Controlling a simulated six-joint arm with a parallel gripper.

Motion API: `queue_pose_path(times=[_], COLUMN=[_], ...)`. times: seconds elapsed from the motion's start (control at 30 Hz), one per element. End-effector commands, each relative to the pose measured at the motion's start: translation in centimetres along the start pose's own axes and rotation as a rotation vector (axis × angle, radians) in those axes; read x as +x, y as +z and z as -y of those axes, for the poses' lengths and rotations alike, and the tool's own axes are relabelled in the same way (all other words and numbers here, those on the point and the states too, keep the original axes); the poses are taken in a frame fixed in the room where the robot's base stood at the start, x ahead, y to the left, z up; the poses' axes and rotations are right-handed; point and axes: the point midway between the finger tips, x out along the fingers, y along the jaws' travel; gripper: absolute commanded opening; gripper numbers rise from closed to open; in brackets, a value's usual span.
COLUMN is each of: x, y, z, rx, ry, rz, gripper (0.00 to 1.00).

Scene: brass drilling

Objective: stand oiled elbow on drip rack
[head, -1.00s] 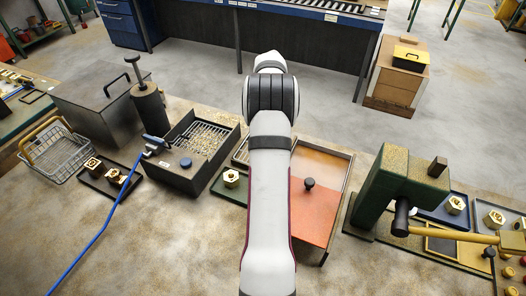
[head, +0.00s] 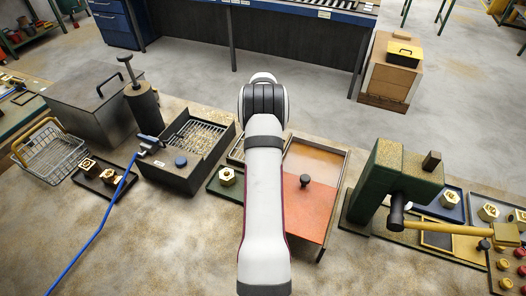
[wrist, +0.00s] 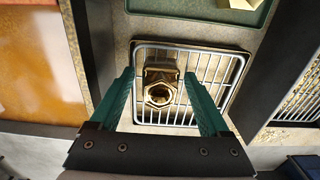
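The brass elbow (wrist: 160,88) sits on the wire drip rack (wrist: 224,82) in the wrist view, its hexagonal open end facing the camera. My gripper (wrist: 158,75) is open, with its green fingers on either side of the elbow. A gap shows between each finger and the brass, so it is not gripped. In the head view my arm covers the gripper and the elbow. Only a sliver of the drip rack's tray (head: 237,151) shows left of the arm there.
A green tray (head: 213,194) with a brass fitting (head: 226,176) lies close to the rack. A dark box of granules (head: 178,174) stands left, and an orange-topped tray (head: 310,208) with a black knob right. A green press (head: 385,190) stands further right.

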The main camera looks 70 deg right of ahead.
Motion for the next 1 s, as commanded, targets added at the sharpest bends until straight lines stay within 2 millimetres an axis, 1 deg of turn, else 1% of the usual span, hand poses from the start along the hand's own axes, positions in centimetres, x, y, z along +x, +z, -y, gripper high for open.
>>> queue_pose_path(times=[0.2,0.27,0.37,0.5,0.6,0.7,0.8,0.93,0.97,1.0], x=[0.0,-0.4,-2.2,-6.3,-9.0,-10.9,-12.1,-12.4,-12.6,-13.1], y=[0.0,0.0,-0.1,-0.1,-0.1,-0.1,0.0,0.0,0.3,1.1], z=[0.0,0.0,0.0,0.0,0.0,0.0,0.0,0.0,0.3,1.1], rx=[0.000,0.000,-0.001,0.000,0.000,0.000,-0.001,-0.001,-0.006,-0.026], ry=[0.000,0.000,-0.001,-0.001,-0.001,-0.001,0.000,0.000,-0.001,-0.003], rz=[0.000,-0.001,-0.004,-0.005,-0.004,-0.002,-0.002,0.000,0.000,0.001], gripper=[0.80,0.80,0.80,0.80,0.80,0.80,0.80,0.80,0.80,0.80])
